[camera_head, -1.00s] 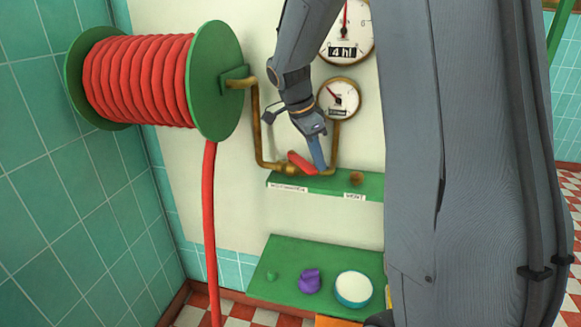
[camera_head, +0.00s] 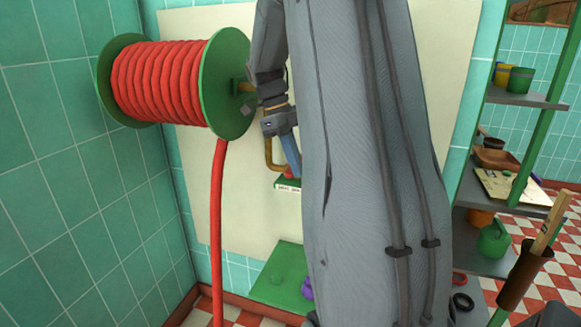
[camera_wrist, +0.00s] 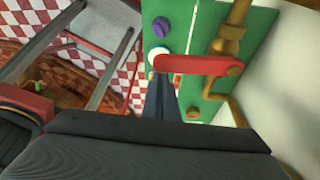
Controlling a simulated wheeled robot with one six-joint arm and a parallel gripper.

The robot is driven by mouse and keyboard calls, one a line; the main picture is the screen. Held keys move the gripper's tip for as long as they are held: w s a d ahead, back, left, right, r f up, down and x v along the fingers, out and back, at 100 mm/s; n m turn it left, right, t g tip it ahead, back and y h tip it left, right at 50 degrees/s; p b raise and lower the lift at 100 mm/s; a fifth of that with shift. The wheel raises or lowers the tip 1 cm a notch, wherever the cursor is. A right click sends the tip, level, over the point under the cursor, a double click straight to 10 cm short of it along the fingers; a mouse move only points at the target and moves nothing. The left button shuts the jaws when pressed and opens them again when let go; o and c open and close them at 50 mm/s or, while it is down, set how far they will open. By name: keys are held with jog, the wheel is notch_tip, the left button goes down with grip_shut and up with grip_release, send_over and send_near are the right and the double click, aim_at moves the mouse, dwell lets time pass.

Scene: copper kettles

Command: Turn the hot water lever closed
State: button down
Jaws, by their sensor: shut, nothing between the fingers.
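The red lever (camera_wrist: 195,63) lies across the brass pipe (camera_wrist: 230,40) in the wrist view, with its free end to the left. In the head view only a sliver of red shows beside my fingers, above the small green shelf (camera_head: 286,183); my arm hides the rest. My gripper (camera_wrist: 161,80) is shut and empty. Its fingertips are close to the lever's free end; I cannot tell whether they touch it. In the head view my gripper (camera_head: 293,168) points down by the pipe.
A green reel (camera_head: 230,85) with red hose (camera_head: 165,82) hangs left of my arm. A lower green shelf (camera_head: 275,275) holds a purple object (camera_head: 306,287). My arm hides the gauges.

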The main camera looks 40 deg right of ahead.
jog(key=shift+w+a, duration=0.2)
dwell(0.4)
jog(key=shift+r, duration=0.55)
notch_tip(320, 180, up, 9)
jog(key=b, duration=0.2)
jog(key=shift+s, duration=0.15)
jog(key=shift+d+f, duration=0.1)
